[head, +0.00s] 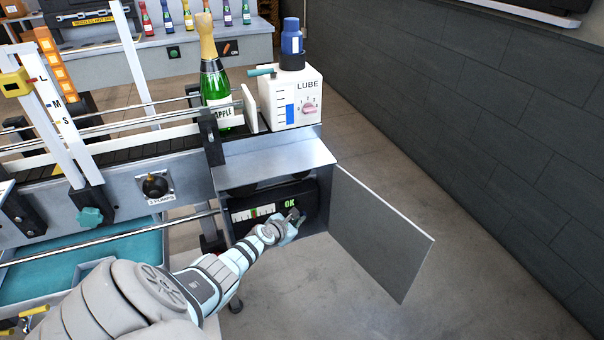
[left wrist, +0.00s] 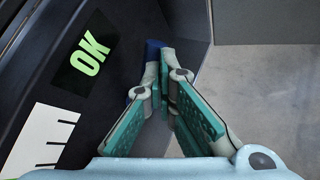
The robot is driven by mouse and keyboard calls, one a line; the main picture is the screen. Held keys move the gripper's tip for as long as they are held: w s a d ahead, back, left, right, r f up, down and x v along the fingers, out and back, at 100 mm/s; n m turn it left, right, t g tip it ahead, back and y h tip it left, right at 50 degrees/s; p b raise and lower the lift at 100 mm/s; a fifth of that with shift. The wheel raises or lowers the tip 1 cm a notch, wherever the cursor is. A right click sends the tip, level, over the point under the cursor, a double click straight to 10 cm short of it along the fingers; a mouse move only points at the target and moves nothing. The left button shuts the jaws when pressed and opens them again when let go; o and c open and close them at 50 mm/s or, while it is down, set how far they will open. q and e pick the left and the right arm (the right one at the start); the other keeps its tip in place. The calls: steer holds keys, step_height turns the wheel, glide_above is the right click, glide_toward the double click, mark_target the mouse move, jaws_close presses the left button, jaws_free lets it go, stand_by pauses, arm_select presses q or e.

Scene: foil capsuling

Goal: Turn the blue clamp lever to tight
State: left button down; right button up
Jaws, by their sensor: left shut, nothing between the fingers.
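The blue clamp lever is mostly hidden; a small piece of blue (left wrist: 153,45) shows just behind my fingertips in the left wrist view. My left gripper (head: 297,215) is inside the open compartment at the end of the machine, at the right side of its dark panel. In the left wrist view the fingers (left wrist: 166,62) come together at their tips with nothing held between them. Whether they touch the blue part I cannot tell. A green OK readout (head: 290,204) is lit beside a white scale with a green band (head: 254,213). My right gripper is out of view.
The compartment's grey door (head: 382,236) stands open to the right of my gripper. Above are a LUBE box (head: 290,98) and a green bottle (head: 216,90) on the conveyor. A teal tray (head: 90,262) lies left. Floor beyond the door is clear.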

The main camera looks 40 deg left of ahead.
arm_select(q)
steer(key=shift+w+d+f+b, duration=0.3)
steer(key=shift+w+f+b, duration=0.25)
steer(key=shift+w+b, duration=0.05)
steer(key=shift+w+d+f+b, duration=0.25)
steer(key=shift+w+f+b, duration=0.3)
steer(key=shift+b, duration=0.05)
steer(key=shift+w, duration=0.1)
steer(key=s+d+r+p, duration=0.2)
steer(key=r+p, duration=0.3)
steer(key=p, duration=0.3)
steer(key=s+d+r+p, duration=0.3)
steer(key=r+p, duration=0.3)
steer(key=p, duration=0.2)
steer(key=shift+s+d, duration=0.3)
steer(key=shift+s, duration=0.35)
